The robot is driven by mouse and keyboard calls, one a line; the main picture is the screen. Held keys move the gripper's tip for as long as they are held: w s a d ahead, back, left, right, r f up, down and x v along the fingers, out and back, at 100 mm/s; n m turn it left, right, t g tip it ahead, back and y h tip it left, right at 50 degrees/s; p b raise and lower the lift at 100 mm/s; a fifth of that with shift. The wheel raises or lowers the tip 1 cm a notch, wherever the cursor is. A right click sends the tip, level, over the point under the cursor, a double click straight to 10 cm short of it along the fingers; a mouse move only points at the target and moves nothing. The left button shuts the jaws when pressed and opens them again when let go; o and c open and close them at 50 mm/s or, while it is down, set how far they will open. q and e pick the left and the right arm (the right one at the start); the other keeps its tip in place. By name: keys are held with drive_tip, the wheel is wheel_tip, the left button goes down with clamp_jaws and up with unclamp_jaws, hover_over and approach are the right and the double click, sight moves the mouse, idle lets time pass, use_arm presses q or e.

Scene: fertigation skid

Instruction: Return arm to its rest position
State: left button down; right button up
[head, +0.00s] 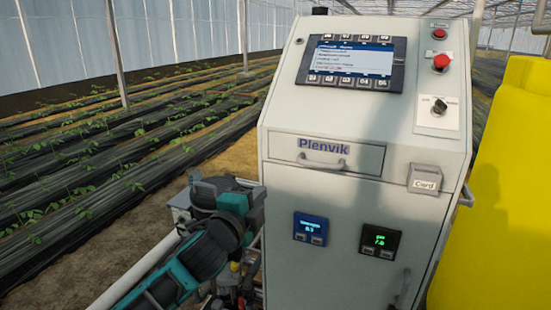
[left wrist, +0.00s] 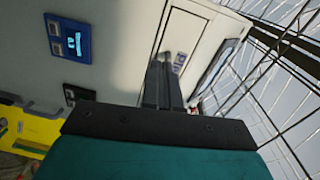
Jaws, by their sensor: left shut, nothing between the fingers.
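My left arm comes in from the lower left in the head view. Its teal and dark gripper (head: 260,203) is just in front of the left edge of the grey control cabinet (head: 345,215), at about the height below the drawer. In the left wrist view the two dark fingers (left wrist: 164,85) are together, with nothing between them. They point toward the cabinet front (left wrist: 110,35); whether they touch it I cannot tell. My right gripper is in neither view.
The cabinet bears a screen (head: 350,62), red buttons (head: 441,62), a selector knob (head: 439,106), a handled drawer (head: 325,154), a card holder (head: 425,179) and two small displays (head: 310,228) (head: 380,242). A yellow tank (head: 500,200) stands at right. Crop rows (head: 80,150) lie at left.

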use_arm(q)
drive_tip(key=s+a+f+n+g+y, duration=0.1)
drive_tip(key=s+a+f+n+g, duration=0.2)
drive_tip(key=s+f+n, duration=0.6)
drive_tip(key=s+a+f+n+g+y, duration=0.2)
drive_tip(key=s+a+f+n, duration=0.5)
drive_tip(key=s+f, duration=1.3)
drive_tip(key=shift+n+g, duration=0.5)
drive_tip(key=shift+n, duration=0.4)
drive_tip(key=shift+a, duration=0.1)
